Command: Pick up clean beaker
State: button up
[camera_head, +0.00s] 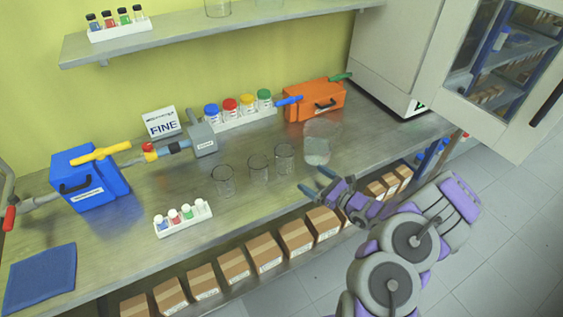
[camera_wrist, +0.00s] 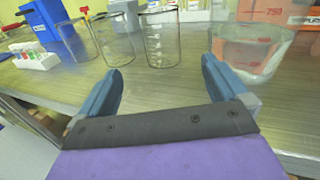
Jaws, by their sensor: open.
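Three clear, empty-looking glass beakers stand upright in a row on the metal bench: a left one (camera_head: 223,181), a middle one (camera_head: 259,169) and a right one (camera_head: 285,158). A fourth, wider glass vessel (camera_head: 317,150) to their right looks whitish, with something pale inside in the wrist view (camera_wrist: 250,56). My gripper (camera_head: 316,181) is open and empty at the bench's front edge, in front of the glassware. In the wrist view, the right clear beaker (camera_wrist: 161,42) stands beyond the gap between my fingers (camera_wrist: 161,75), apart from them. No label marks which beaker is clean.
A white rack of small vials (camera_head: 183,218) stands left of the beakers. Behind are a rack of colour-capped jars (camera_head: 240,115), an orange box (camera_head: 314,101) and a grey device (camera_head: 203,139). A blue box (camera_head: 88,180) stands left. Cardboard boxes (camera_head: 264,252) line the lower shelf.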

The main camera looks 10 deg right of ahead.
aim_at(290, 165)
jog(key=x, duration=0.3)
jog(key=b+x, duration=0.1)
jog(key=shift+w+d+f, duration=0.1)
jog(key=shift+w+d, duration=0.05)
jog(key=shift+w, duration=0.4)
jog(key=w+a, duration=0.1)
jog(key=a, duration=0.1)
jog(key=w+a, duration=0.2)
jog(key=shift+w+a+b, duration=0.1)
jog(key=shift+a+b, duration=0.05)
jog(key=shift+b, duration=0.15)
jog(key=w, duration=0.1)
jog(key=w+a+b, duration=0.1)
jog(key=w, duration=0.1)
jog(key=shift+w+a, duration=0.1)
jog(key=shift+w, duration=0.15)
jog(key=shift+w+a, duration=0.3)
jog(key=shift+a, duration=0.5)
jog(key=c, duration=0.3)
jog(key=shift+d, duration=0.5)
jog(key=c, duration=0.6)
jog(key=shift+a, duration=0.35)
jog(key=shift+c, duration=0.6)
